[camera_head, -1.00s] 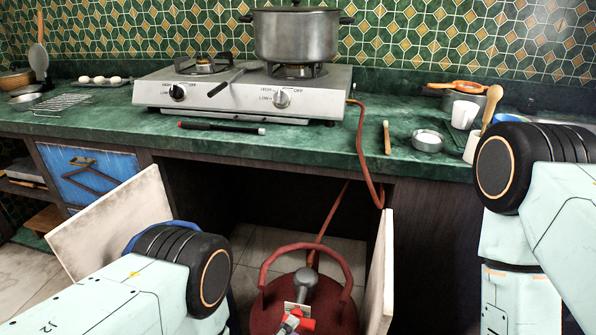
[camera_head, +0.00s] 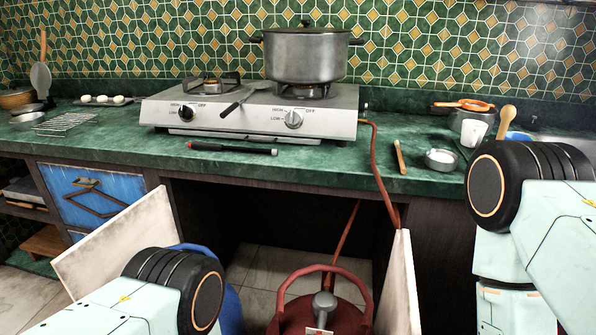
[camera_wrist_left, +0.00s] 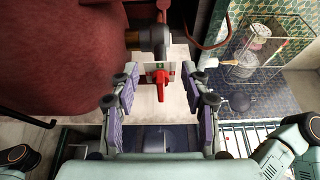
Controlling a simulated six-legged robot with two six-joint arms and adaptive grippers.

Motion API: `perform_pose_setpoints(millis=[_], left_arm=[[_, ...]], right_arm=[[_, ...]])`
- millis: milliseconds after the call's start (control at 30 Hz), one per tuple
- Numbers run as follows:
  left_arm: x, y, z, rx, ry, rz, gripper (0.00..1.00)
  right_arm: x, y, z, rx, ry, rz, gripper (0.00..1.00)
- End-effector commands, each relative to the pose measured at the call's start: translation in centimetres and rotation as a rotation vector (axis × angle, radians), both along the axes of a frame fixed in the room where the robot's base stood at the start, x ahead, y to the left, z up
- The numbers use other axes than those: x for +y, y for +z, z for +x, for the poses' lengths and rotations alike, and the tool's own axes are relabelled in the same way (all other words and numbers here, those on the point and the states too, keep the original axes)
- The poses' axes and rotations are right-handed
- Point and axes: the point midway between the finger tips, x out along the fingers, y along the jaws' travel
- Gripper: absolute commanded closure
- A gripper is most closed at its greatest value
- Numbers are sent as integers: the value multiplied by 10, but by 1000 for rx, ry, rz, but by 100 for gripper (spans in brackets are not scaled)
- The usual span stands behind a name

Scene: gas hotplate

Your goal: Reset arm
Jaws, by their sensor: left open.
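My left gripper (camera_wrist_left: 160,103) shows in the left wrist view. Its two fingers are apart and nothing is held between them. A red valve handle (camera_wrist_left: 160,82) on a small white plate lies just ahead, in line with the gap between the fingers. In the head view the cylinder (camera_head: 300,318) stands in the opening under the counter, cut by the bottom edge. My left gripper is out of the head view. My right gripper is in neither view.
The hotplate (camera_head: 230,115) carries a lidded pot (camera_head: 306,55) on its right burner. An orange hose (camera_head: 378,165) runs down from it. Open door panels (camera_head: 110,245) and (camera_head: 402,280) flank the cylinder. A wire rack (camera_wrist_left: 262,45) stands at right in the wrist view.

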Motion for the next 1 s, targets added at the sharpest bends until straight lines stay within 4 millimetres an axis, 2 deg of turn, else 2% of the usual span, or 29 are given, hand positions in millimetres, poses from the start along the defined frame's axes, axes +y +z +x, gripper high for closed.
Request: perform_pose_setpoints(millis=[133, 367, 533, 633, 767, 867, 1000], left_arm=[[0, -1, 0, 17, 2, -3, 53], [24, -24, -2, 278, 68, -61, 53], [50, -42, -10, 509, 164, -129, 53], [73, -54, -21, 686, 264, -194, 53], [109, -68, -49, 958, 469, -318, 53], [137, -73, -80, 1161, 677, -437, 53], [169, -71, -134, 1395, 1014, -621, 53]], right_arm=[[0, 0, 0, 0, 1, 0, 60], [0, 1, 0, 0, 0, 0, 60], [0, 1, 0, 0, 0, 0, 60], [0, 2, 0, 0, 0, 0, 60], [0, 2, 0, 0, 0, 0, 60], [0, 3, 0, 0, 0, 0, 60], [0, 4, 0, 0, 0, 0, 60]])
